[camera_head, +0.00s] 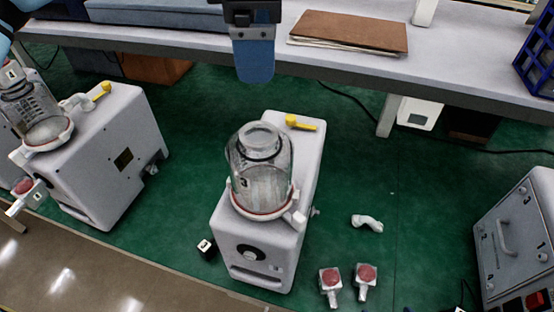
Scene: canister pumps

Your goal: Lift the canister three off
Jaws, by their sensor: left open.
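A clear canister (262,165) with a red-edged base ring sits upright on the white pump (302,165) in the middle of the view. Another clear canister (38,115) sits on a second white pump (105,160) at the left. My left gripper (254,72) hangs at the top centre, above and beyond the middle canister in the picture, apart from it. It is open, with nothing seen in it; one blue finger shows, the other is hidden. My right gripper is not in view.
A grey bench (460,50) runs across the back with a brown folder (350,32). Yellow-handled valves sit on both pumps. Red-topped fittings (331,280) and a white elbow piece (367,223) lie on the green floor (400,190). A grey control box (520,240) stands at right.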

